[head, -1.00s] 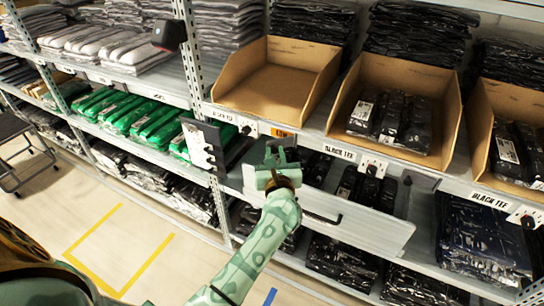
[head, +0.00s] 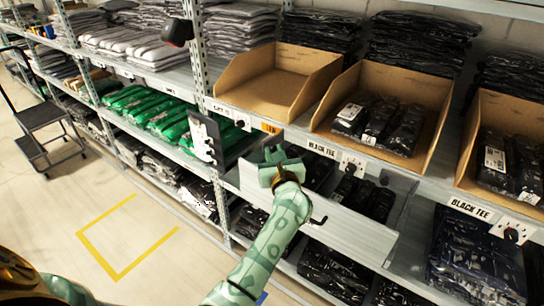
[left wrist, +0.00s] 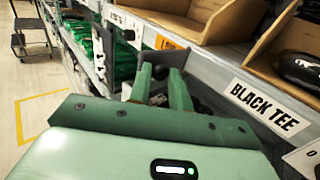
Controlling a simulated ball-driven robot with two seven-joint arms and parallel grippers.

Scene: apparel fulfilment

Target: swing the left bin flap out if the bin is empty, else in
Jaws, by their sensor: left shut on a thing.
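The left bin (head: 262,95) is an open cardboard bin on the upper shelf, and its visible inside is empty. An orange tag (head: 270,127) is on the shelf edge below it; it also shows in the left wrist view (left wrist: 170,43). My left gripper (head: 272,153) is just below this tag, in front of the shelf. In the left wrist view its fingers (left wrist: 162,72) close on a dark grey piece, which appears to be the bin flap. The fingers hide most of it, so its swing position is unclear. My right gripper is out of view.
Two cardboard bins, a middle one (head: 440,105) and a right one (head: 462,165), hold black packs. A pale panel (head: 345,225) with a black handle lies below my gripper. A notched plate (head: 203,138) juts out by the post. A cart (head: 50,120) stands far left; the floor between is clear.

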